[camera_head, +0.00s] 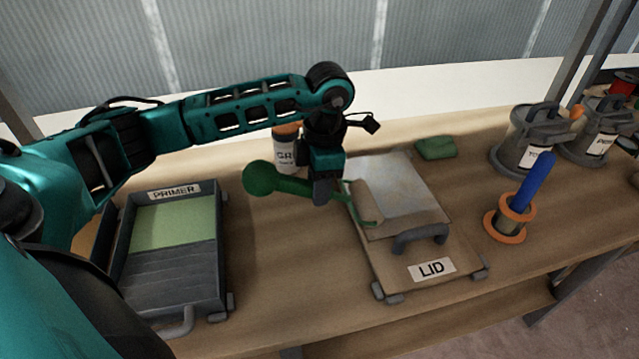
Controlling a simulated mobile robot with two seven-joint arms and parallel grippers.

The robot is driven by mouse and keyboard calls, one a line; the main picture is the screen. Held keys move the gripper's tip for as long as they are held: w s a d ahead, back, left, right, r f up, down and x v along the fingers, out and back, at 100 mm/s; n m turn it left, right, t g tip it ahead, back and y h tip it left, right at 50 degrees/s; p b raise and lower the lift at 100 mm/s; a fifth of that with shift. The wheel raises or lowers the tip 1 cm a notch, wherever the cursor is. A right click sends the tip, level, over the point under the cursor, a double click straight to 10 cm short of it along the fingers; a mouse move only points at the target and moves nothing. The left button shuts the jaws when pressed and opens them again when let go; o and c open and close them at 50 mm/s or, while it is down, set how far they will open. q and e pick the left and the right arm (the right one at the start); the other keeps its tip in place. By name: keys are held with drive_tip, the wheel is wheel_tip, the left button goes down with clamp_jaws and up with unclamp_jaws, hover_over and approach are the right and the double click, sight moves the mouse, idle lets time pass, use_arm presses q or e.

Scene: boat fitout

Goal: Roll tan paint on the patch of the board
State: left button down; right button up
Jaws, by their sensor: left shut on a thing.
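My left gripper (325,192) is shut on the green handle (290,184) of a paint roller. The handle's round end (259,178) points left. The roller's tan sleeve (364,198) lies over the left side of the board's pale grey patch (405,182); I cannot tell whether it touches. The tan board (385,262) has a dark handle (420,238) and a label reading LID. A tan strip shows below the grey area, near the dark handle. My right gripper is not in view.
A dark tray (222,255) labelled PRIMER holds light green paint at the left. An orange-topped jar (286,155) stands behind my gripper. A green block (435,148) lies behind the board. A blue-handled tool (535,182) stands in an orange-rimmed holder (510,222); lidded containers (522,140) stand behind.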

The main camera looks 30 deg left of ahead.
use_arm(q)
wheel_tip(320, 180, up, 5)
drive_tip(key=p, duration=0.2)
drive_tip(key=shift+f+p, duration=0.1)
drive_tip(key=shift+p, duration=0.3)
drive_tip(key=shift+r, duration=1.35)
